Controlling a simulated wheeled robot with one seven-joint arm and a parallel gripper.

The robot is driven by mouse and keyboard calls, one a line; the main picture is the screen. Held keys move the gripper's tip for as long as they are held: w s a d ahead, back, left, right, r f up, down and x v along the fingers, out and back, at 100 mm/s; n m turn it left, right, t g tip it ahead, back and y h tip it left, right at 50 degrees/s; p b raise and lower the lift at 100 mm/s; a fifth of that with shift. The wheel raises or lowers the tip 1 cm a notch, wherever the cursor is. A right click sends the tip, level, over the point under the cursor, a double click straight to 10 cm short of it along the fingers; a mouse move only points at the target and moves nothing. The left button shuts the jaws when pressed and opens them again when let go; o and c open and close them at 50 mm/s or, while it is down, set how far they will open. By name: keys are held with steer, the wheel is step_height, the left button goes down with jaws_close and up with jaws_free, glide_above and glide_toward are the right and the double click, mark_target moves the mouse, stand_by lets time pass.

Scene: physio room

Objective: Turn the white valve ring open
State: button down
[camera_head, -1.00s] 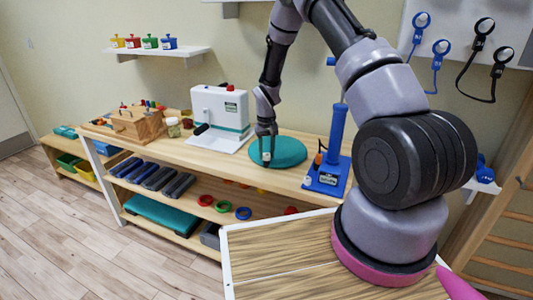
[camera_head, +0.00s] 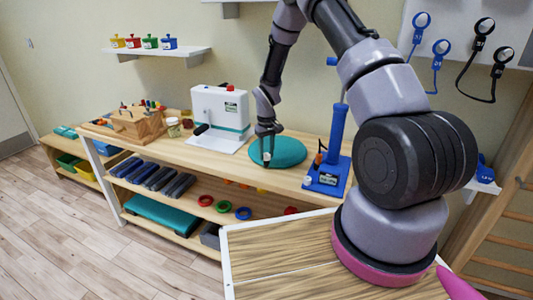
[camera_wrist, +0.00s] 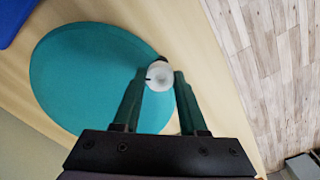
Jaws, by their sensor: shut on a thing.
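The white valve ring (camera_wrist: 159,77) is a small round white piece at the near rim of a teal round cushion (camera_wrist: 85,75). A small dark part shows just beside the ring on its far side in the wrist view. My gripper (camera_wrist: 160,83) is shut on the ring, with one finger on each side of it. In the head view, my gripper (camera_head: 265,158) points down at the near-left edge of the cushion (camera_head: 285,152). There the ring is mostly hidden by the fingers, and its turn angle cannot be told.
The cushion lies on a wooden bench (camera_head: 225,158). A white device (camera_head: 220,112) stands to its left and a blue stand (camera_head: 333,150) close to its right. Several coloured rings (camera_head: 223,206) lie on the lower shelf. The bench front between device and stand is clear.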

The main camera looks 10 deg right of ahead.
steer(key=shift+c, duration=2.2)
jaws_free()
